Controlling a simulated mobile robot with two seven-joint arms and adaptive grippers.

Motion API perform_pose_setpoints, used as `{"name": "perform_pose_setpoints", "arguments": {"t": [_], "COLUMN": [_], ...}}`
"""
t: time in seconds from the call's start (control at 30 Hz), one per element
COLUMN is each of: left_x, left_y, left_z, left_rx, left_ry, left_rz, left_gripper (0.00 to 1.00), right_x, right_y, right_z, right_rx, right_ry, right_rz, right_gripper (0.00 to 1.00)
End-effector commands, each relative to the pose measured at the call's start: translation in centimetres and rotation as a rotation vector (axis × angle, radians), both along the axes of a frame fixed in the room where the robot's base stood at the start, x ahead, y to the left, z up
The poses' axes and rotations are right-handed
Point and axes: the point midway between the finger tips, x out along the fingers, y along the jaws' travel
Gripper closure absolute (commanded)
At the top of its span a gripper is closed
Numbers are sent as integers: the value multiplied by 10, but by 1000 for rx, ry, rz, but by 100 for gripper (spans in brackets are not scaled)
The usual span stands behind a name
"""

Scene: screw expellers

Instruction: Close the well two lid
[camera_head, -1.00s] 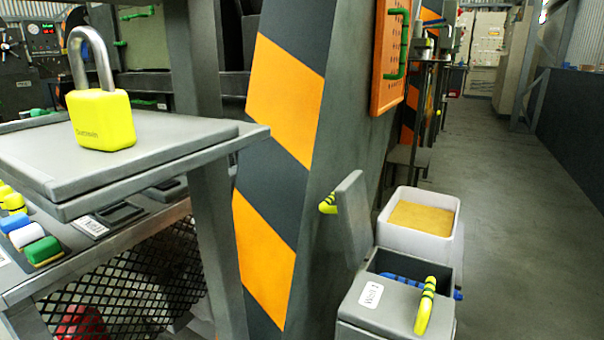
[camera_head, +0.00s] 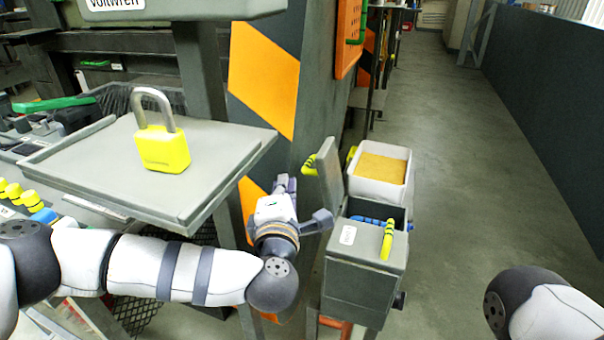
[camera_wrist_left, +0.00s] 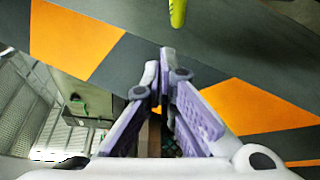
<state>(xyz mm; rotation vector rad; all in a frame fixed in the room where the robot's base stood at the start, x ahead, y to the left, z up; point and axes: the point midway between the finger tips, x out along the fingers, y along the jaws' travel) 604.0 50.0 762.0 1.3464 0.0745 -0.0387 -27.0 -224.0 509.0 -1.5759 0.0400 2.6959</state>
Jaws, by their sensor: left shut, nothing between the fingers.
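The grey well box (camera_head: 355,285) stands right of centre in the head view. Its front lid (camera_head: 362,240), with a white label and yellow-and-black handle (camera_head: 387,240), lies flat. The other lid (camera_head: 329,172) stands upright at the box's left back side, over an open compartment with something blue inside (camera_head: 368,221). Its yellow handle (camera_head: 309,164) sticks out to the left. My left gripper (camera_head: 286,183) is shut and empty, left of the raised lid and apart from it. In the left wrist view the fingers (camera_wrist_left: 164,72) meet below a yellow handle (camera_wrist_left: 177,12).
A white bin (camera_head: 380,176) of tan material stands behind the box. A grey shelf (camera_head: 110,175) with a yellow padlock (camera_head: 163,150) is on the left, above part of my left arm. A striped orange-and-black column (camera_head: 265,85) stands close behind the gripper. The floor at right is clear.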

Motion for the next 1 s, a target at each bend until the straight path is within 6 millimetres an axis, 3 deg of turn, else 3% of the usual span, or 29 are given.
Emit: {"name": "perform_pose_setpoints", "arguments": {"t": [0.23,0.33,0.5,1.0], "left_x": [49,41,37,40], "left_y": [-3,-21,-34,-38], "left_z": [-4,3,5,4], "left_rx": [0,-1,2,11], "left_ry": [1,0,0,-2], "left_rz": [-1,-4,-2,-1], "left_gripper": [100,100,100,100], "right_x": [-3,-1,0,-2], "right_y": [0,0,0,0], "right_z": [-5,-2,0,-3], "right_rx": [0,0,0,0], "right_ry": [10,3,1,6], "right_rz": [0,0,0,0], "right_gripper": [100,100,100,100]}}
